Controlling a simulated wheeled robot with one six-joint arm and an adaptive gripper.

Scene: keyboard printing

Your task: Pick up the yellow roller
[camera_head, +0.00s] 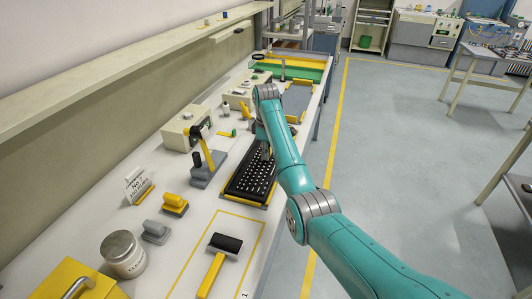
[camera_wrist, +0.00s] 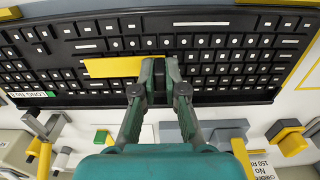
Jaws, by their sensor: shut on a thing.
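A roller with a yellow handle (camera_head: 212,275) and a black drum (camera_head: 226,243) lies in a yellow outlined area at the front of the bench in the head view. My gripper (camera_wrist: 160,68) is above the black keyboard (camera_wrist: 215,75), which also shows in the head view (camera_head: 250,180). Its fingers are shut at the end of a flat yellow strip (camera_wrist: 110,67), which extends left over the keys. I cannot tell whether this strip is part of a roller. In the head view my arm hides most of the gripper. The front roller is apart from the gripper.
A grey stand (camera_head: 207,170) with a yellow lever, a yellow-knobbed block (camera_head: 175,204), a grey block (camera_head: 155,232) and a metal jar (camera_head: 122,252) line the bench left of the keyboard. A small sign (camera_head: 138,185) stands behind. Open floor (camera_head: 400,160) lies right.

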